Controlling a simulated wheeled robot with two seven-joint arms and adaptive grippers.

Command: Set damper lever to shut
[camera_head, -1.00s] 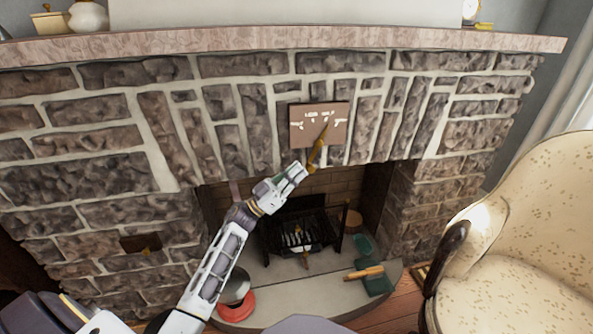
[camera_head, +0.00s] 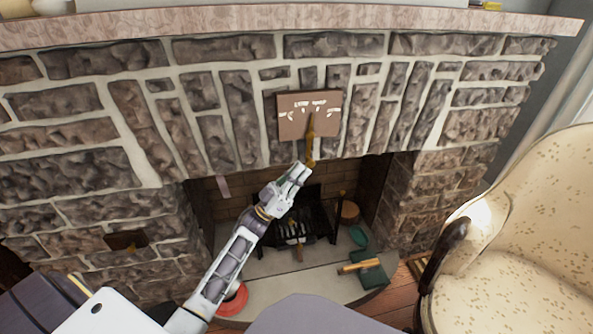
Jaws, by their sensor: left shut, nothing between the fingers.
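The damper lever (camera_head: 310,139) is a brass-coloured pointer on a brown plate (camera_head: 290,127) above the fireplace opening. It stands nearly upright, its narrow tip among white markings too small to read. My left gripper (camera_head: 304,169) is shut and empty, with its fingertips at the lower left of the lever's handle end. They seem to be touching it or very close; I cannot tell which. My right gripper is not in view.
The stone fireplace wall is close behind the lever, under a mantel shelf (camera_head: 250,25). Below are a grate (camera_head: 315,232), a red round thing (camera_head: 233,300) and a green dustpan (camera_head: 373,277) on the hearth. A patterned armchair (camera_head: 530,240) fills the right side.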

